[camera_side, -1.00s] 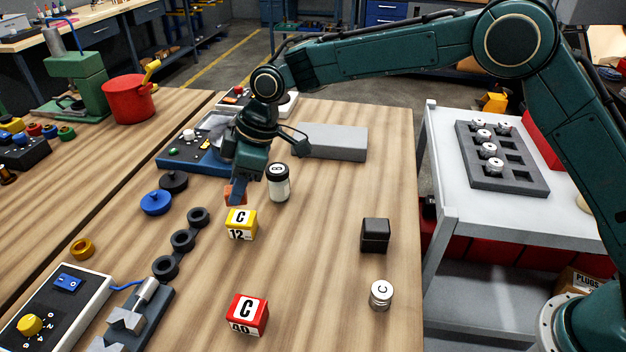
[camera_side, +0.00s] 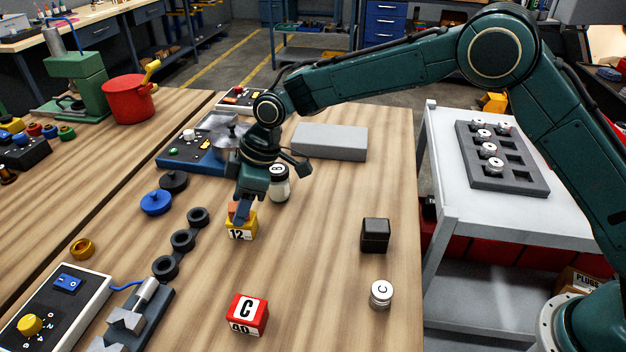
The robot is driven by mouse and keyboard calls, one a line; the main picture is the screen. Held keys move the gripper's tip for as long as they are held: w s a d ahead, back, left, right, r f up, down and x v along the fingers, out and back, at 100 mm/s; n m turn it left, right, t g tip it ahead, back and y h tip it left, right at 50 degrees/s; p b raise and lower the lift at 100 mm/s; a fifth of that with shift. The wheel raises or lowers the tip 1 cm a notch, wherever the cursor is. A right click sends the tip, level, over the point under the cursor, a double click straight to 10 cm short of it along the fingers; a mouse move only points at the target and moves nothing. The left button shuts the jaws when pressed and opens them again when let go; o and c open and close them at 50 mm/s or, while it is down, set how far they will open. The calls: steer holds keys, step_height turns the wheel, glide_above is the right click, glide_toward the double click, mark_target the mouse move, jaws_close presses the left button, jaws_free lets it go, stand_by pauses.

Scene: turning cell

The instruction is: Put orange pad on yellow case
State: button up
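The yellow case (camera_side: 250,231) is a small block marked 12 on its front, standing on the wooden table left of centre. My gripper (camera_side: 241,217) is right over it, pointing down, and covers most of its top face. The orange pad (camera_side: 233,209) shows as a small orange patch at the fingertips, at the top of the yellow case. My gripper appears shut on the pad. The fingers hide much of the pad, so I cannot tell whether it touches the case.
A red case (camera_side: 248,315), a black box (camera_side: 375,235) and a silver cap marked C (camera_side: 381,294) stand toward the front and right. Black rings (camera_side: 183,240) lie to the left.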

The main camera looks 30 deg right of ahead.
steer(key=shift+r, duration=0.15)
steer(key=v, duration=1.2)
steer(key=shift+s+d+r, duration=0.1)
steer(key=shift+s+d, duration=0.05)
stand_by(0.6)
steer(key=s+d+r+m+t+h, duration=0.1)
steer(key=s+d+r+m, duration=0.2)
steer(key=s+d+r, duration=0.4)
steer(key=s+d+r+m+t, duration=0.1)
steer(key=s+d+r+m, duration=0.25)
steer(key=s+d, duration=0.4)
steer(key=s+d+f+m+t+h, duration=0.1)
steer(key=s+d+f+m, duration=0.1)
steer(key=s+d, duration=0.5)
steer(key=s+d+f+m+t+h, duration=0.1)
steer(key=s+d+m, duration=0.4)
steer(key=s, duration=0.7)
steer(key=shift+d+f+h, duration=0.5)
steer(key=shift+d+f, duration=0.2)
steer(key=shift+d, duration=0.35)
